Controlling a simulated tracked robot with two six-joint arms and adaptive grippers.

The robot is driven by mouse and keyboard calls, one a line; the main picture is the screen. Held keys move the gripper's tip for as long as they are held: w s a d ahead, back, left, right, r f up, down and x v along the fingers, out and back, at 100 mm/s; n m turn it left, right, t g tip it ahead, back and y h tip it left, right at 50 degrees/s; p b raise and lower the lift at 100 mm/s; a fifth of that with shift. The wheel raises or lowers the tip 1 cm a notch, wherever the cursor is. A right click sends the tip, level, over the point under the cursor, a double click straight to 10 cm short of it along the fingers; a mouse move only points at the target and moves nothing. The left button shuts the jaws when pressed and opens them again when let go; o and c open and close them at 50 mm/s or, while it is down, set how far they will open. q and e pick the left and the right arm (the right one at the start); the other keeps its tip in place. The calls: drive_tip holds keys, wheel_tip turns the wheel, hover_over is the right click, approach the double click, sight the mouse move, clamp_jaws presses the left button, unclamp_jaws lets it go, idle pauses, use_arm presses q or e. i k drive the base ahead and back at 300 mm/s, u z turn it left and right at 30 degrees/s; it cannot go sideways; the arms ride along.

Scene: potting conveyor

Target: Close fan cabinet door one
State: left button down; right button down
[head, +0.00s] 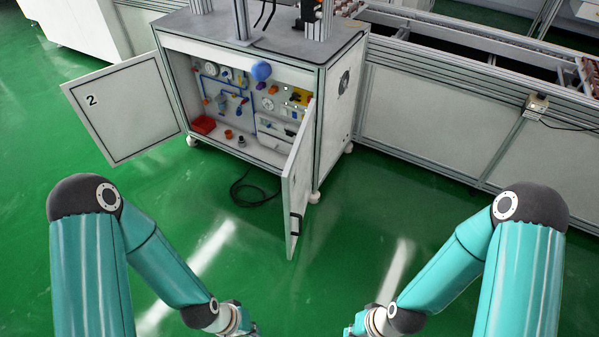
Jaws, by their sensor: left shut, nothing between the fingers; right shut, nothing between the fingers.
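The fan cabinet (342,125) stands at the upper middle with its front open. Its right-hand door (298,185) stands swung out toward me and is seen almost edge-on, with a dark handle near its free edge. No number shows on it from here. The left-hand door (125,110), marked 2, is also wide open, to the left. My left gripper (246,328) and my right gripper (352,328) are at the bottom edge, partly cut off. Both are shut and empty, nearer to me than the doors and touching neither.
Coloured valves, gauges and blue tubing fill the cabinet, with a red bin (203,125) inside. A black cable (250,190) lies on the green floor before it. A conveyor frame (440,115) runs to the right. The floor between grippers and cabinet is otherwise clear.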

sight(297, 178)
drive_tip(key=z, duration=0.2)
drive_tip(key=i, duration=0.95)
drive_tip(key=z, duration=0.1)
